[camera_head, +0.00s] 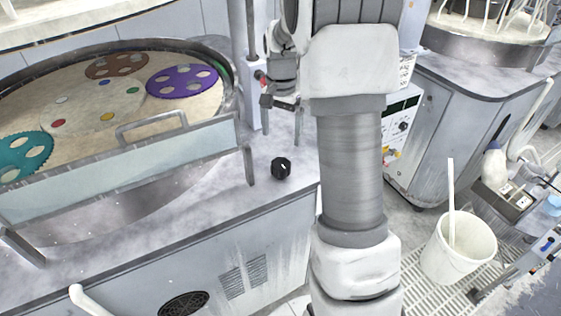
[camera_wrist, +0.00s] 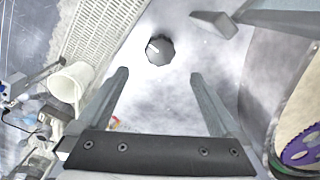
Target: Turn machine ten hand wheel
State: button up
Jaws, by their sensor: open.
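A small black hand wheel (camera_head: 281,168) sits on the grey bench top of the polishing machine, right of the platen basin. A pale mark shows on its top. It also shows in the wrist view (camera_wrist: 159,50), just beyond the fingertips and roughly centred between them. I cannot read a machine number. My gripper (camera_wrist: 160,76) is open and empty, its two fingers apart. In the head view my gripper (camera_head: 282,103) hangs above and behind the wheel, apart from it, partly hidden by my arm.
A glass splash guard (camera_head: 130,170) with a metal frame stands left of the wheel. The platen (camera_head: 95,105) behind it carries purple, brown and teal discs. A grey post (camera_head: 250,60) rises behind the wheel. A white bucket (camera_head: 458,250) stands on the floor grating at right.

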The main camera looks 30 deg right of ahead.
aim_at(281, 162)
notch_tip(281, 162, down, 11)
jog(key=shift+f, duration=0.2)
jog(key=c, duration=1.3)
